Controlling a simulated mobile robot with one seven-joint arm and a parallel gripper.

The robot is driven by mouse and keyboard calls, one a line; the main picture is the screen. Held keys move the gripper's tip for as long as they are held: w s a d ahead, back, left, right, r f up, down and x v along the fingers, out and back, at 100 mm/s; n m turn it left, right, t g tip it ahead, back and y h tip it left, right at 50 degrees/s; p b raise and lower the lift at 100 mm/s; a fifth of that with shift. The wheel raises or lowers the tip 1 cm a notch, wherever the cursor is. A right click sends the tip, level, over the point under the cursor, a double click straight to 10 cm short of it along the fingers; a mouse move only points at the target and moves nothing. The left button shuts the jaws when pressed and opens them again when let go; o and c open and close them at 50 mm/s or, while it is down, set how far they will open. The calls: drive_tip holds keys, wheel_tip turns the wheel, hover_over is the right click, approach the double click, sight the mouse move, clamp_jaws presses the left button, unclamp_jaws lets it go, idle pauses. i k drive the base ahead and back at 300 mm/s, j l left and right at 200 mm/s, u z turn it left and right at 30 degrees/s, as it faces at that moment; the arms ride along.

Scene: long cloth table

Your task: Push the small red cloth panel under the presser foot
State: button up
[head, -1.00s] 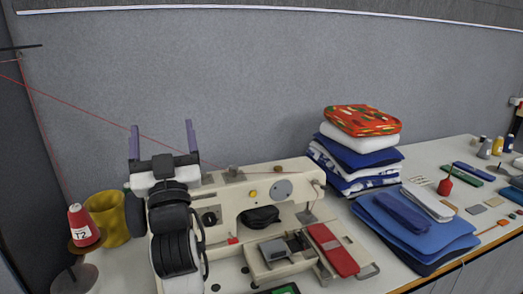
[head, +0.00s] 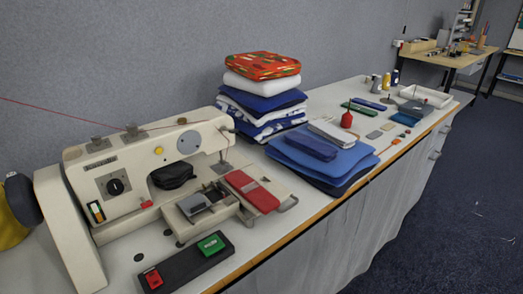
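The red cloth panel (head: 252,192) lies flat on the cream sewing machine's (head: 137,165) bed at its right end, with its long side running away from me. The presser foot area (head: 222,168) is below the right end of the machine's head, just behind and left of the panel's far end. The panel appears apart from the foot; the exact gap is too small to tell. My gripper is not in view, and nothing is seen touching the panel.
A control box (head: 186,264) with green and red buttons lies in front of the machine. A grey metal block (head: 196,204) sits left of the panel. Blue folded cloths (head: 322,160) and a cloth stack (head: 262,100) stand to the right. The table's front edge (head: 300,226) is near.

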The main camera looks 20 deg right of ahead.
sight(251, 191)
drive_tip(key=l+u, duration=0.15)
drive_tip(key=l, duration=0.55)
drive_tip(key=l+u, duration=0.2)
drive_tip(key=l, duration=0.5)
drive_tip(key=l+u, duration=0.15)
drive_tip(key=l, duration=0.55)
drive_tip(key=k+l+u, duration=0.15)
drive_tip(key=l, duration=0.55)
drive_tip(key=i+j, duration=0.35)
drive_tip(key=j, duration=0.15)
